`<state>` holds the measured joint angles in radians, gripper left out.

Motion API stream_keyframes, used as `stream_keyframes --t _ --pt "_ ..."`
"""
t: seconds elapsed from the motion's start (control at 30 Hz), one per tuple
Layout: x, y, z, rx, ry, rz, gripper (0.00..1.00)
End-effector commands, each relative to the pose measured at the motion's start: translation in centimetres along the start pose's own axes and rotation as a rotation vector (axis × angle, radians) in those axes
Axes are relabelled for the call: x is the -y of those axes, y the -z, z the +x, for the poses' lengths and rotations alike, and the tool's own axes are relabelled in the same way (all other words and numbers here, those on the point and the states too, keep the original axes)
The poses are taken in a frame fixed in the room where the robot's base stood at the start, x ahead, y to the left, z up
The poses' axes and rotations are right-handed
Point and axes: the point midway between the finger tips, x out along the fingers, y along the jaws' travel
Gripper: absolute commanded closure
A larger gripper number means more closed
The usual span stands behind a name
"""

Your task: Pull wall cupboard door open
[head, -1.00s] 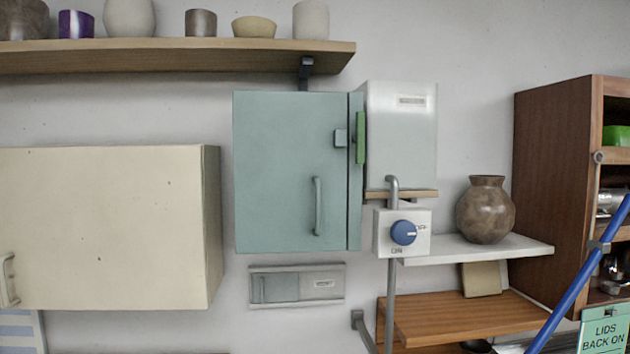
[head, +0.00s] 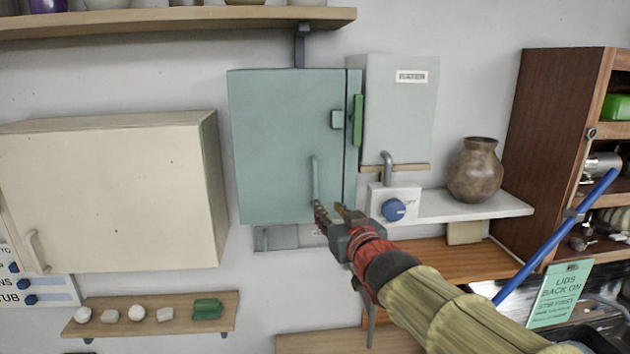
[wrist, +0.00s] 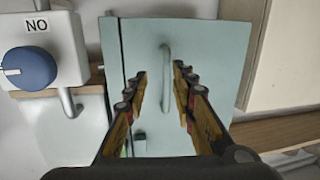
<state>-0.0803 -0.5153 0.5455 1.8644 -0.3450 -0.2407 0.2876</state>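The teal wall cupboard (head: 275,130) hangs in the middle of the head view, its door shut. A vertical grey bar handle (head: 315,178) is on the door's lower right. My gripper (head: 329,207) is at the handle's lower end in the head view. In the wrist view my gripper (wrist: 160,70) is open, its fingers to either side of the handle (wrist: 166,75). Neither finger visibly presses on the handle; the exact depth gap cannot be told.
A cream cupboard (head: 110,190) hangs to the left. A grey heater box (head: 398,105) and a white switch box with a blue knob (head: 394,210) are close on the right. A shelf (head: 180,20) runs above. A brown vase (head: 474,170) stands on a white shelf further right.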

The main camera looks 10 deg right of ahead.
Motion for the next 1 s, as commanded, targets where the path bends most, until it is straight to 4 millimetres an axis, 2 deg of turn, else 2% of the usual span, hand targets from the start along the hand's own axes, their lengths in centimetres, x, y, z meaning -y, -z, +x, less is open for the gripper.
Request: stream_keyframes --t 0.07,0.2,0.33,0.7,1.0 --pt "0.5 1.8 -0.1 -0.06 0.02 0.011 0.74" --pt "0.9 2.9 0.1 -0.102 0.035 0.034 0.74" --pt "0.9 3.0 1.4 -0.097 0.035 0.041 0.74" --pt "1.1 3.5 6.5 -0.097 0.034 0.04 0.74" --pt "1.1 3.5 7.6 -0.097 0.033 0.038 0.74"
